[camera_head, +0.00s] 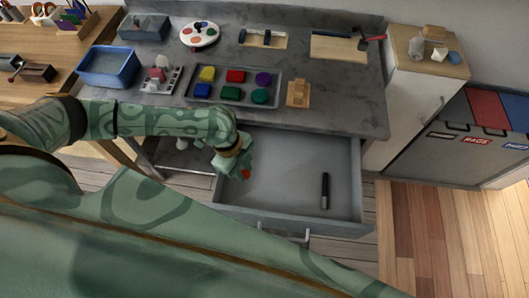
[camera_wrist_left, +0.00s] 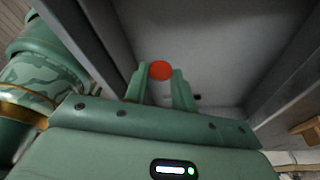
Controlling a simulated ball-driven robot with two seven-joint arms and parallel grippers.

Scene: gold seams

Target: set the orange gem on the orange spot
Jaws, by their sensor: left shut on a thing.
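My left gripper (camera_head: 244,169) is over the left part of the open drawer. It is shut on a small round orange-red thing, which looks like the orange gem (camera_head: 246,174). In the left wrist view the gem (camera_wrist_left: 161,70) shows between the tips of the two green fingers (camera_wrist_left: 160,88), with the grey drawer interior behind it. A white round palette (camera_head: 199,44) with several coloured spots lies at the back of the worktop. I cannot tell for certain which spot is orange. My right gripper is not in view.
The open grey drawer (camera_head: 285,185) holds a black marker-like object (camera_head: 325,190). On the worktop stand a tray (camera_head: 215,103) of several coloured pieces, a blue bin (camera_head: 108,66) and a wooden block stack (camera_head: 298,94).

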